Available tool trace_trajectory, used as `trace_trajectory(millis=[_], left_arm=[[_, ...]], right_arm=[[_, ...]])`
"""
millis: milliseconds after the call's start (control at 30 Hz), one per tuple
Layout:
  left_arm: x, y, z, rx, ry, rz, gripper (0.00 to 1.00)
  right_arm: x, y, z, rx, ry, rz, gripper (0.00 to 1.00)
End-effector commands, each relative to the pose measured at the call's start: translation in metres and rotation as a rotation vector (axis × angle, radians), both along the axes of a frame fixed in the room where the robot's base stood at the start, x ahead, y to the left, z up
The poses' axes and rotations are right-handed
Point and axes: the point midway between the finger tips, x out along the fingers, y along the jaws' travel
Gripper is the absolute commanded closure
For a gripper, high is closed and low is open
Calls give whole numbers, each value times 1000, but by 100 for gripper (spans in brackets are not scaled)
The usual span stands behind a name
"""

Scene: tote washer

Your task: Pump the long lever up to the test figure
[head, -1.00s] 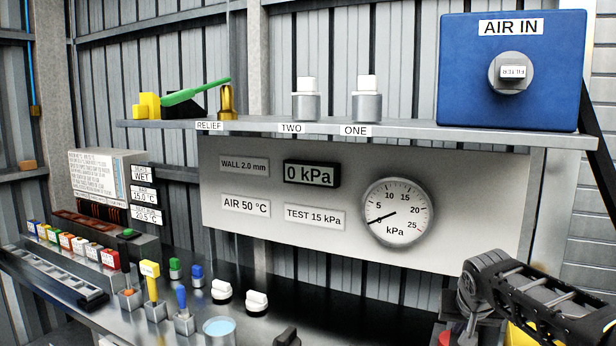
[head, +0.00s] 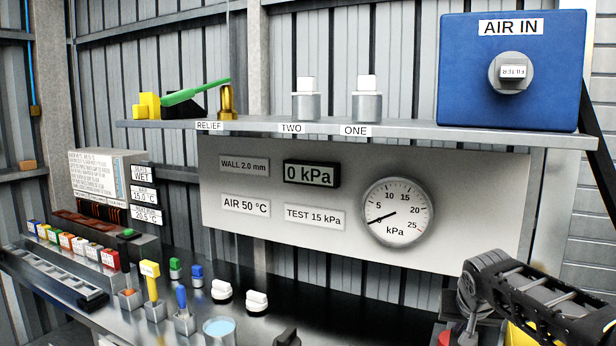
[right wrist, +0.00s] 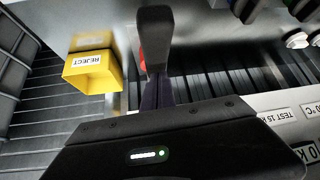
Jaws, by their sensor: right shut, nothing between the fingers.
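A long green lever (head: 196,92) slopes up to the right from a yellow and black mount (head: 148,105) at the left end of the high shelf. The round dial (head: 397,212) has its needle near 0, and the digital display (head: 311,173) reads 0 kPa. A plate (head: 314,217) reads TEST 15 kPa. My right gripper (right wrist: 155,45) is shut and empty in the right wrist view, away from the green lever. In the head view my right arm is at the lower right, and its fingertips are not clear. My left gripper is out of view.
A brass relief fitting (head: 227,101) stands by the lever's raised end. A blue AIR IN box (head: 511,100) is at the shelf's right. The bench has a yellow lever (head: 151,277), a blue lever (head: 182,300) and knobs. A yellow REJECT bin (right wrist: 90,72) shows in the right wrist view.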

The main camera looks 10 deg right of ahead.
Motion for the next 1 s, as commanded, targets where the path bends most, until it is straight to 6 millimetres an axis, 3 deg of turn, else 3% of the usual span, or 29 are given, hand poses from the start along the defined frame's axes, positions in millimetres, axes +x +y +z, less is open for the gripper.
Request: trace_trajectory(millis=[267, 1000], left_arm=[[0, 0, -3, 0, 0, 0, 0], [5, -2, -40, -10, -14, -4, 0]], right_arm=[[0, 0, -3, 0, 0, 0, 100], [0, 0, -48, 0, 1, -1, 100]])
